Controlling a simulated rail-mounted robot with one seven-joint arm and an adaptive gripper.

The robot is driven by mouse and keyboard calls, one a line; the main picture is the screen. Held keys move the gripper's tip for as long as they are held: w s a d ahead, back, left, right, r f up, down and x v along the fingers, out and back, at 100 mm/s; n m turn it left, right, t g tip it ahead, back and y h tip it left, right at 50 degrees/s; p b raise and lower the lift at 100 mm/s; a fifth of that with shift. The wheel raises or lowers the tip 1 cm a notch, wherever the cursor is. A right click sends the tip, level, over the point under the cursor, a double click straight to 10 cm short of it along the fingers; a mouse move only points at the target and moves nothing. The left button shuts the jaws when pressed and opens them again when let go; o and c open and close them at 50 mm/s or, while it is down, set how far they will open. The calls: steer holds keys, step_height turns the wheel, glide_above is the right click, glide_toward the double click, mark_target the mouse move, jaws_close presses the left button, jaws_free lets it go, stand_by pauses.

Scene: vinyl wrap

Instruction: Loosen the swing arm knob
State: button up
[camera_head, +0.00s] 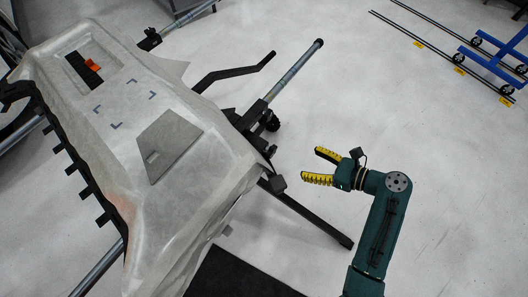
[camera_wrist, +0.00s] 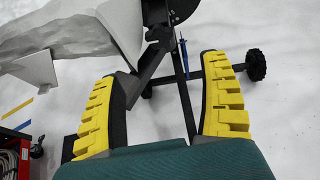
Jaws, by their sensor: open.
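My gripper (camera_head: 312,164) is open and empty, its two yellow ribbed fingers apart, to the right of the wrapped part's stand. In the wrist view the fingers (camera_wrist: 164,68) frame dark stand bars, with nothing held. I cannot tell for sure which piece is the swing arm knob. A small black piece (camera_head: 271,121) sits on the stand beside a grey tube, and a dark block (camera_head: 279,184) lies at the wrapped part's right corner, left of my gripper. A dark ridged round piece (camera_wrist: 255,64) shows beyond the right finger in the wrist view.
A large part in pale wrap (camera_head: 95,170) fills the left side. A black bent arm (camera_head: 233,74), a grey tube (camera_head: 292,73) and a long black floor leg (camera_head: 313,219) reach out from it. A blue cart (camera_head: 495,60) stands far right.

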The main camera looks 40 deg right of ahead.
mark_target(274, 152)
steer(key=b+x, duration=0.7)
steer(key=x, duration=0.7)
steer(key=shift+s+a+f, duration=0.1)
steer(key=shift+s+f, duration=0.05)
steer(key=shift+w+a, duration=0.15)
steer(key=shift+w, duration=0.4)
steer(key=shift+c, duration=0.2)
